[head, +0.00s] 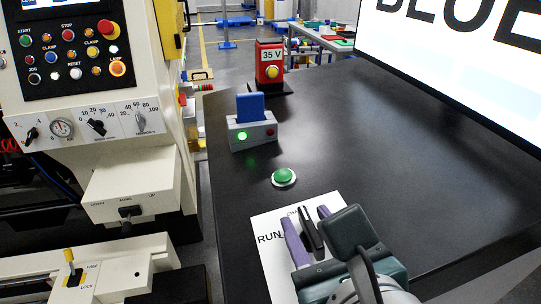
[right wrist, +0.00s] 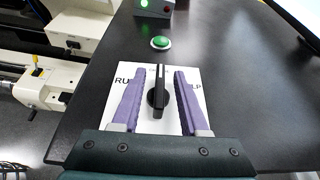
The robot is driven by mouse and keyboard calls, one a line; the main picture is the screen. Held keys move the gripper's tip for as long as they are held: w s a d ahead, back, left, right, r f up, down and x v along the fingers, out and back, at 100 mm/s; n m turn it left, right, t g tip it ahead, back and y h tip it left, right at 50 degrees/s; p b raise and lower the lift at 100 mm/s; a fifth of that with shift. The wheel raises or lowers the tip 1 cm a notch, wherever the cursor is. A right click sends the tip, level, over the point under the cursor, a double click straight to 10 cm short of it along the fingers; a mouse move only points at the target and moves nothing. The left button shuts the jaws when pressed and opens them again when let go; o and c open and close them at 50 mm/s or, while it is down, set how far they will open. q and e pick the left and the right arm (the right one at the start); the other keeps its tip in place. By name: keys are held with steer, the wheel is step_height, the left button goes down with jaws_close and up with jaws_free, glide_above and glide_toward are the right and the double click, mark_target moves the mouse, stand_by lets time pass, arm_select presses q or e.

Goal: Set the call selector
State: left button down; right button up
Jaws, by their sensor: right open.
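The call selector is a black knob (head: 309,232) on a white plate (head: 270,262) lying on the dark table. It also shows in the right wrist view (right wrist: 158,97), its white-lined pointer aimed up toward the top label. That label is partly covered; in the head view it starts "CHA". "RUN" shows at the left and letters ending "LP" at the right. My right gripper (head: 306,216) is open, its purple fingers on either side of the knob. In the right wrist view the gripper (right wrist: 159,75) shows gaps between both fingers and the knob. My left gripper is not in view.
A green button (head: 284,176) sits beyond the plate. Behind it stand a grey box (head: 252,133) with a blue card and lit green lamp, and a red "35 V" unit (head: 270,70). A bright screen (head: 460,45) reads "BLUE". A machine panel (head: 75,60) is at left.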

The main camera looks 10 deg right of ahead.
jaws_close()
stand_by(0.6)
